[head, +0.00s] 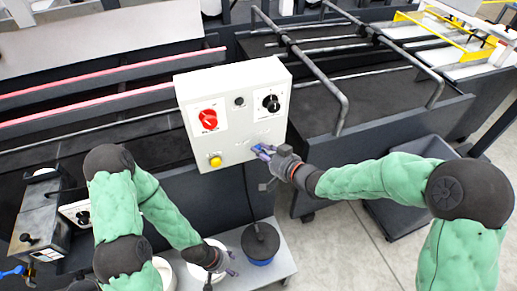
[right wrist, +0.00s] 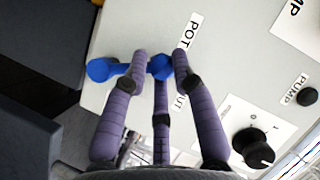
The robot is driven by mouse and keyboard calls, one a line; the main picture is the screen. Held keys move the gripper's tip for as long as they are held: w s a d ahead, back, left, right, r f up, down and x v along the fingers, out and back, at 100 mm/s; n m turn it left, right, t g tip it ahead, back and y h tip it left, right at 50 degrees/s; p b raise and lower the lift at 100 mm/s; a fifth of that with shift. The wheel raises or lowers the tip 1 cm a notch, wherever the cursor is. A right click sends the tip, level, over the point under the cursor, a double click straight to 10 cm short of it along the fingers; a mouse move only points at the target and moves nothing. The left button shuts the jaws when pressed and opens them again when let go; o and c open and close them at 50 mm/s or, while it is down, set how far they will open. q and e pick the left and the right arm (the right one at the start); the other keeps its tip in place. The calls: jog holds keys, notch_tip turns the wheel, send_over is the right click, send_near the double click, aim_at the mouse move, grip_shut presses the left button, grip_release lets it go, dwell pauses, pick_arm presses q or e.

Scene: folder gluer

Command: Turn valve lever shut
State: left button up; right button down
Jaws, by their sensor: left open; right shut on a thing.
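The blue valve lever (right wrist: 103,69) shows in the right wrist view, on a pale panel beside a label with the letters "POT". My right gripper (right wrist: 160,68) is shut on the blue lever, with its purple fingers around one end. The lever's other end sticks out to the left of the fingers. In the head view my right gripper (head: 266,154) is at the lower right of the grey control box (head: 240,88), where only a little blue shows. My left gripper (head: 222,266) is open and empty, low down near a white bucket.
The box carries a red knob (head: 208,118), a black knob (head: 271,103) and a yellow button (head: 216,161). Below are the white bucket (head: 163,273) and a blue pot with a dark lid (head: 260,241) on a trolley. Machine rails (head: 310,70) rise at the right.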

jog(key=shift+w+d+r+m+t+y+p, duration=0.2)
jog(key=shift+d+m+y+p, duration=0.1)
jog(key=shift+d+m+p, duration=0.2)
jog(key=shift+w+d+r+m+t+y+p, duration=0.1)
jog(key=shift+w+d+r+m+y+p, duration=0.05)
jog(key=shift+d+m+y+p, duration=0.3)
jog(key=shift+w+d+m+t+y+p, duration=0.25)
jog(key=shift+d+m, duration=0.15)
jog(key=shift+m, duration=0.25)
jog(key=shift+w+d+m+t+y+p, duration=0.1)
jog(key=shift+d+m+t+p, duration=0.1)
jog(key=shift+d+m, duration=0.3)
jog(key=shift+a, duration=0.1)
jog(key=c, duration=0.9)
grip_release()
jog(key=shift+f, duration=0.15)
jog(key=shift+c, duration=0.2)
jog(key=shift+s, duration=0.15)
jog(key=v, duration=1.2)
jog(key=shift+w, duration=0.2)
